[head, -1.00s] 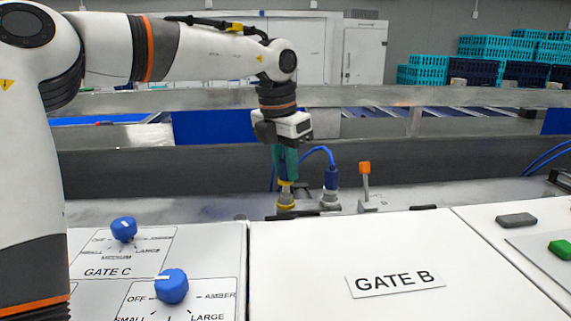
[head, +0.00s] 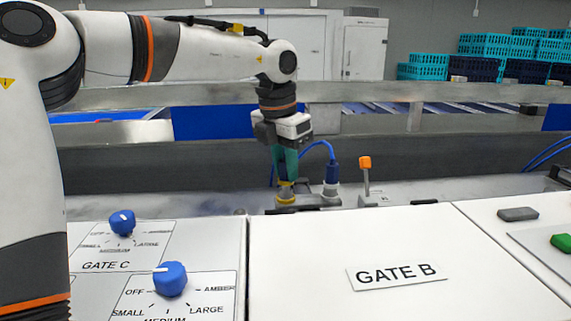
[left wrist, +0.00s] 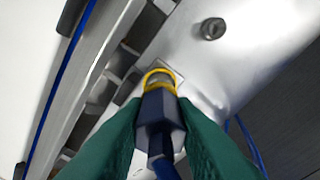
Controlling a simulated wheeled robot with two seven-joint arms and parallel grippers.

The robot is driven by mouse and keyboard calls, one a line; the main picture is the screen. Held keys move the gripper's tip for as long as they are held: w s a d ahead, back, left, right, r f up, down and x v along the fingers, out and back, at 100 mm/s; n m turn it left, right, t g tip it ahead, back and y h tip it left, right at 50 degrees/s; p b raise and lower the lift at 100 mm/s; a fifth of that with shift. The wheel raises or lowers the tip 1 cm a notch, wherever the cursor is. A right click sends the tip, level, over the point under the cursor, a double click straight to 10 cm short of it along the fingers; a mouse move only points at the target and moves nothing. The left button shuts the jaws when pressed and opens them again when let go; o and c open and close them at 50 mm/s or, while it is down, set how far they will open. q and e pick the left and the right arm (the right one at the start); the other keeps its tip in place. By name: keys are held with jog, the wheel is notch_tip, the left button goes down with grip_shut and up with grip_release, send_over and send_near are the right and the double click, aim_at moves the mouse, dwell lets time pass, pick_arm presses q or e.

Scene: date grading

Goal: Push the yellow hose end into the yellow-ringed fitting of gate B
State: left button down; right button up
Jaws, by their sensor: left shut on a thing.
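My left gripper (head: 286,165), with teal fingers, hangs pointing down behind the gate B panel (head: 300,280). It is shut on the dark blue hose end, whose yellow band (head: 285,183) shows below the fingers. The yellow-ringed fitting (head: 285,200) is directly under it. In the left wrist view, the dark blue hose end (left wrist: 158,108) sits between the green fingers, with the yellow ring of the fitting (left wrist: 160,72) just ahead, close to in line. Whether the end is seated inside the fitting cannot be told. My right gripper is not in view.
A blue hose on a grey fitting (head: 331,190) stands close to the right of the gripper. An orange-tipped lever (head: 365,165) is further right. Blue knobs (head: 170,280) are on the gate C panel. A metal rail (head: 380,95) runs behind.

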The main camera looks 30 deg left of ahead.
pick_arm(q)
jog(key=shift+f+b, duration=0.4)
jog(key=shift+f, duration=0.2)
dwell(0.5)
jog(key=c, duration=1.8)
grip_release()
jog(key=shift+c, duration=0.2)
jog(key=o, duration=1.1)
jog(key=shift+r+p, duration=4.45)
jog(key=shift+r, duration=0.6)
